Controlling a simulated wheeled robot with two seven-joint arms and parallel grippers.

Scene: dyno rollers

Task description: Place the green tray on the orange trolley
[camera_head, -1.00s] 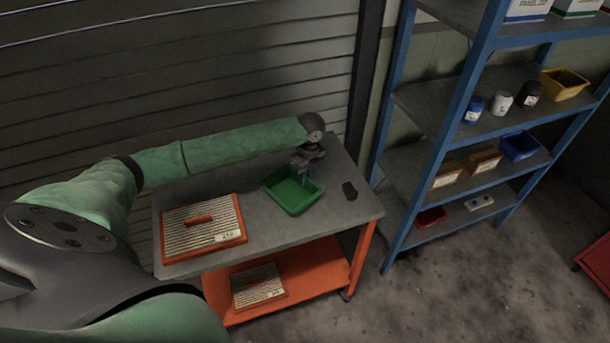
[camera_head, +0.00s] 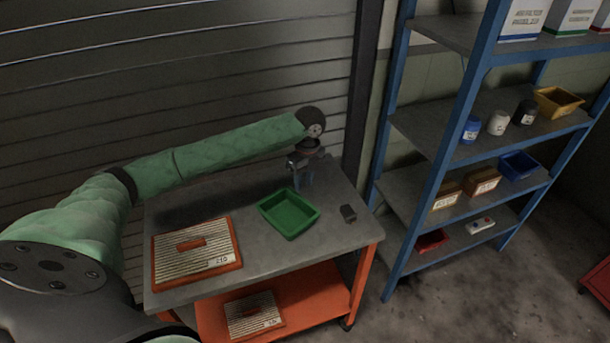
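The green tray (camera_head: 289,214) sits flat on the grey top of the orange trolley (camera_head: 322,229). It looks empty and lies right of the orange-framed panel. My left gripper (camera_head: 302,184) is just behind the tray's far edge, pointing down and apart from the tray. Its fingers are small and dark here, so I cannot make out the gap between them. It holds nothing that I can see. My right gripper is not in view.
An orange-framed striped panel (camera_head: 195,252) lies on the trolley top's left, another (camera_head: 253,315) on its lower shelf. A blue-framed shelf rack (camera_head: 443,160) stands at the right. A shuttered wall is behind.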

